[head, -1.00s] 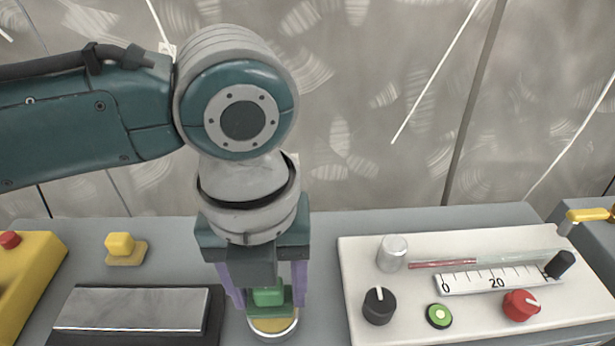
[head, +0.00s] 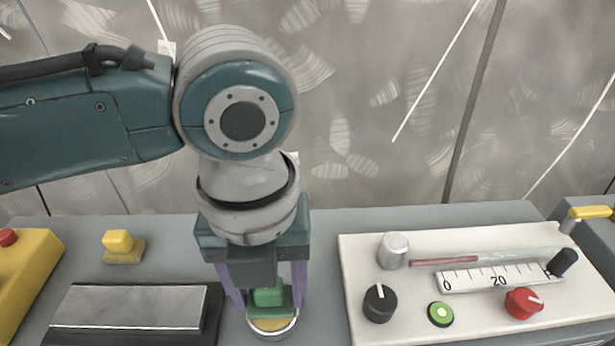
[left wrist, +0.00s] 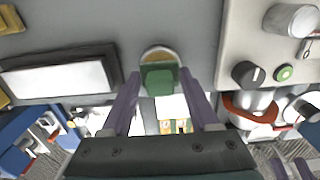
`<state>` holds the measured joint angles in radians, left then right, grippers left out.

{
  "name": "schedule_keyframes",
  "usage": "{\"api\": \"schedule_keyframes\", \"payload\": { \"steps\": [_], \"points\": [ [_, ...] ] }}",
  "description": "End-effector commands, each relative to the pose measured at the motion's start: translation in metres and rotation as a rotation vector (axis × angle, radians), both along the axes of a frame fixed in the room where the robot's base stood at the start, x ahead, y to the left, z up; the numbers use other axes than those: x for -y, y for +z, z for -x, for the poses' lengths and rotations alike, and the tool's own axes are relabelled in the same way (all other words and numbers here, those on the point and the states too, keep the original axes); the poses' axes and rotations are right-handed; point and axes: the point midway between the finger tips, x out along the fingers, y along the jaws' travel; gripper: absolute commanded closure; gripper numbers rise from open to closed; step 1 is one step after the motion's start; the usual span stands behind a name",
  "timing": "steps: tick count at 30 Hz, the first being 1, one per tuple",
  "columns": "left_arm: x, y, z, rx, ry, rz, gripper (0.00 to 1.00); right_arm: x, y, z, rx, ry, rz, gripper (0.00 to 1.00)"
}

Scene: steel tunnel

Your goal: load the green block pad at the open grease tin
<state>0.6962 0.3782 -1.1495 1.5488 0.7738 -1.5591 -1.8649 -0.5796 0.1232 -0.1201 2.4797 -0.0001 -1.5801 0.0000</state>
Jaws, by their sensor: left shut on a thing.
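The green block pad (head: 268,297) is a green block on a wider green base. My left gripper (head: 267,300) points down with its purple fingers on both sides of the block and is shut on it. The open grease tin (head: 272,334) is a round, pale-rimmed tin with yellow grease, directly below the block. In the left wrist view the block (left wrist: 159,82) covers part of the tin (left wrist: 160,51). I cannot tell whether the pad touches the grease. Purple finger-like parts of my right gripper (left wrist: 290,170) show at the lower right of the left wrist view.
A metal plate in a dark tray (head: 130,307) lies left of the tin. A yellow block (head: 118,242) sits behind it, and a yellow box (head: 20,275) is at far left. A white panel (head: 400,330) with knobs and a scale stands close on the right.

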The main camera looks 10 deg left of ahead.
Motion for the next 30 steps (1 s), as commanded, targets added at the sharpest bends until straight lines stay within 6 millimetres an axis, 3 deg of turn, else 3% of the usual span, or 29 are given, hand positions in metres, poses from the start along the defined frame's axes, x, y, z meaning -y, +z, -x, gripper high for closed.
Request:
{"api": "schedule_keyframes", "payload": {
  "steps": [30],
  "points": [
    [0.0002,-0.0080,0.0002,0.000,0.000,0.000,0.83,-0.0009,-0.0046,-0.0001,0.000,-0.002,-0.004,0.50]
  ]
}}
